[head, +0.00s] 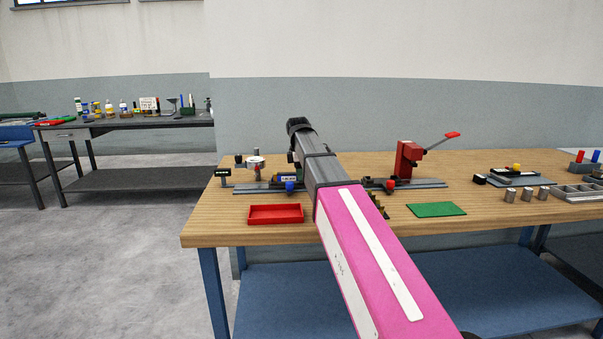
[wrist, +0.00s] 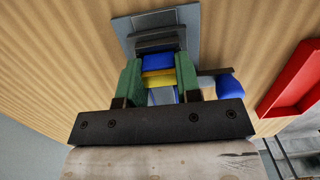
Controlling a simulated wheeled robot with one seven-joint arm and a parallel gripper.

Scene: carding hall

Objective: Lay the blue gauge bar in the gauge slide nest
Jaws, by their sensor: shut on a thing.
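My gripper (wrist: 158,82) shows in the wrist view with its two green fingers closed on the sides of a blue bar (wrist: 158,62) with a yellow band, which I take to be the blue gauge bar. A dark stepped block (wrist: 158,42) on a grey plate (wrist: 124,27) lies just beyond the bar. I cannot tell whether this is the gauge slide nest, or whether the bar touches it. In the head view my arm hides most of the gripper area. A grey rail (head: 425,186) with a blue knob (head: 290,187) and a red knob (head: 390,184) runs along the bench there.
A red tray (head: 275,214) lies in front of the rail; it also shows in the wrist view (wrist: 292,80). A green mat (head: 436,209) lies to the right. A red lever press (head: 408,158) stands behind the rail. Metal cylinders (head: 526,194) stand farther right. Bare wood lies between.

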